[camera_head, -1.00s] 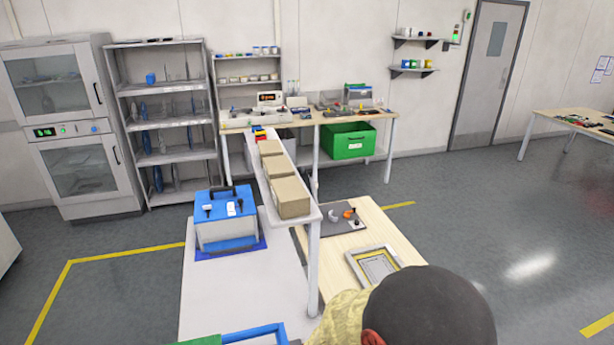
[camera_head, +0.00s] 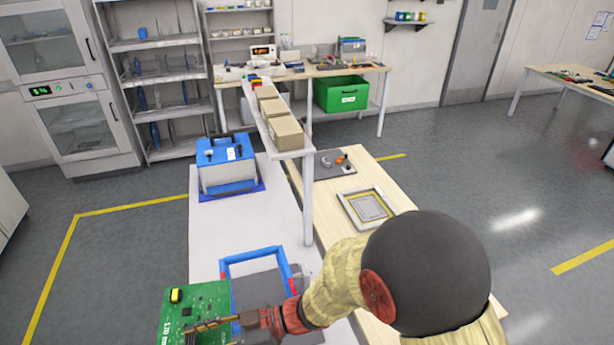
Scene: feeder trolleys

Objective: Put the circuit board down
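A green circuit board (camera_head: 194,298) with a yellow-and-black part and white lettering is at the bottom left, partly cut off by the picture's lower edge. My gripper (camera_head: 213,322) reaches in from the right, with its brown fingers across the board; it appears shut on it. The board looks held above the white table (camera_head: 222,226), its left side overlapping the table's left edge; its exact height cannot be told. A blue-rimmed tray (camera_head: 252,254) lies just right of and behind the board. A grey surface (camera_head: 258,289) shows beside my gripper.
A blue-topped box (camera_head: 226,175) stands farther back on the white table. A raised shelf (camera_head: 297,153) with cardboard boxes (camera_head: 281,132) stands on a post. A wooden table (camera_head: 375,172) with a framed fixture (camera_head: 350,208) is to the right. The white table's middle is clear.

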